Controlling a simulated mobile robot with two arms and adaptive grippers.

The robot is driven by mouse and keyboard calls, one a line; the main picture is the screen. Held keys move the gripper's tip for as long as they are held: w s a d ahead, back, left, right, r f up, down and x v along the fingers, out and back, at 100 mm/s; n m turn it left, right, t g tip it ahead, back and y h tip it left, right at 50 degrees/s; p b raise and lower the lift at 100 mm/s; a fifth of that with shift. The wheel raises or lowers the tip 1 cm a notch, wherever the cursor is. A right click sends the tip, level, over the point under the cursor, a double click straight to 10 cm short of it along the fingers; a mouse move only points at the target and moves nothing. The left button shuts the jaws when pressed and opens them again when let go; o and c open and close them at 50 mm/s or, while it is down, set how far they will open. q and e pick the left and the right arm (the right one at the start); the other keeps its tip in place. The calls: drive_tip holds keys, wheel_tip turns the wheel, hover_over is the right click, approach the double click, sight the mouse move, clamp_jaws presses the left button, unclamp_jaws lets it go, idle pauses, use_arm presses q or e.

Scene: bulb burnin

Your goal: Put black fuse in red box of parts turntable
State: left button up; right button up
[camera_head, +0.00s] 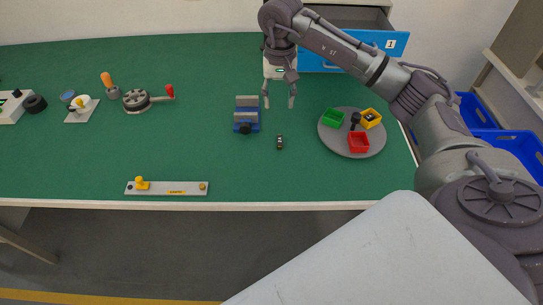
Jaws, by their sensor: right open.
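A small black fuse (280,142) lies on the green table (100,160), right of the blue fixture. The parts turntable (346,152) is a grey disc at the right of the table. It bears a red box (359,142), a green box (333,118) and a yellow box (371,117), with a dark post between them. The red box looks empty. My right gripper (279,102) is open and points down above the table, beyond the fuse in the picture, with nothing between its fingers. My left gripper is not in view.
A blue fixture (247,114) stands left of the fuse. A grey bar with yellow knobs (167,188) lies at the front edge. Blue bins (505,135) stand right of the table.

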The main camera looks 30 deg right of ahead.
wheel_tip(320, 180, down, 3)
drive_tip(key=p, duration=0.1)
hover_over(280, 137)
wheel_tip(280, 137, down, 6)
drive_tip(key=shift+w+r, duration=0.15)
drive_tip(key=shift+r, duration=0.1)
drive_tip(key=shift+f, duration=0.2)
wheel_tip(280, 137, down, 4)
drive_tip(key=shift+f+p, duration=0.1)
drive_tip(key=shift+p, duration=0.75)
drive_tip(key=shift+f, duration=0.55)
drive_tip(key=c, duration=0.5)
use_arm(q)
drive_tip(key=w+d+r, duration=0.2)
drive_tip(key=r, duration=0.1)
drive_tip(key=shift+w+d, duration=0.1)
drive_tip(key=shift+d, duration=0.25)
use_arm(e)
clamp_jaws()
